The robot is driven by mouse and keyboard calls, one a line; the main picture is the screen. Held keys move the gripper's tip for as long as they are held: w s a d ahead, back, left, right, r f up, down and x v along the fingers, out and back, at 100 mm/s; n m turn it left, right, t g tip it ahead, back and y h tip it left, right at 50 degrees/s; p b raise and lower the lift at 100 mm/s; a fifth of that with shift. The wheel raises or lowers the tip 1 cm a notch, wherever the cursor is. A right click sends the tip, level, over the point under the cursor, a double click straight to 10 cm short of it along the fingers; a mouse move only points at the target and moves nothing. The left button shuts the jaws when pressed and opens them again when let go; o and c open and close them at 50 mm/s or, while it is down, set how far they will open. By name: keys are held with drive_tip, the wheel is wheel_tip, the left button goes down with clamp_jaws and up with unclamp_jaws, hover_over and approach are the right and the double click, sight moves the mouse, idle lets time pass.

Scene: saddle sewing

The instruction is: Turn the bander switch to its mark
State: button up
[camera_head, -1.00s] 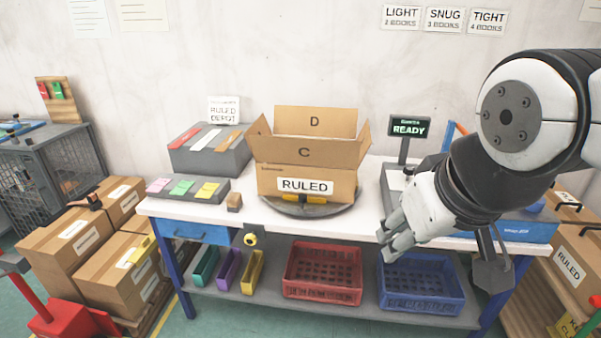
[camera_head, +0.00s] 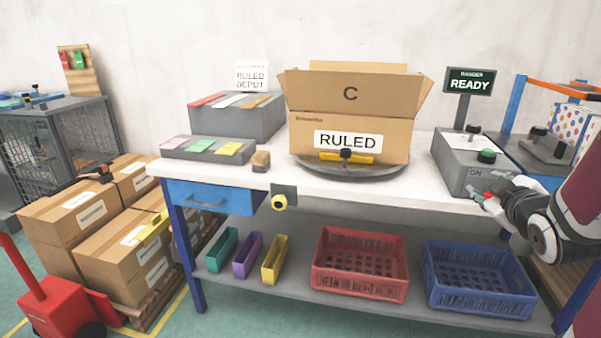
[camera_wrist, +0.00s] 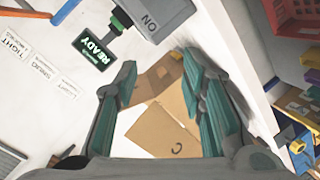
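The bander is a grey box (camera_head: 454,165) at the right of the white table, with a lit sign (camera_head: 470,84) reading BANDER READY. It has a green knob (camera_head: 487,156), a black knob (camera_head: 473,131) and an "ON" label on its front. I cannot tell which part is the switch, and no mark is clear. My gripper (camera_head: 484,199) is low at the bander's front right corner; a small red spot shows beside its fingertips. In the wrist view my gripper (camera_wrist: 158,58) has its fingers wide apart with nothing between them; the bander's ON end (camera_wrist: 152,18) lies beyond, at the top.
An open RULED carton (camera_head: 348,120) sits on a round turntable (camera_head: 350,172) left of the bander. Red (camera_head: 360,262) and blue (camera_head: 478,280) crates stand on the shelf below. Another grey device (camera_head: 548,145) and an orange rail are at the right. Bare tabletop lies between carton and bander.

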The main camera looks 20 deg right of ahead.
drive_tip(key=t+h+b, duration=0.1)
drive_tip(key=t+b, duration=0.1)
drive_tip(key=b, duration=0.4)
approach(490, 193)
drive_tip(key=v, duration=0.2)
drive_tip(key=shift+n+h, duration=0.3)
drive_tip(key=shift+n, duration=0.1)
drive_tip(key=x, duration=0.8)
drive_tip(key=p+x, duration=0.1)
drive_tip(key=x, duration=0.3)
drive_tip(key=shift+w+d+f, duration=0.3)
drive_tip(key=shift+f, duration=0.1)
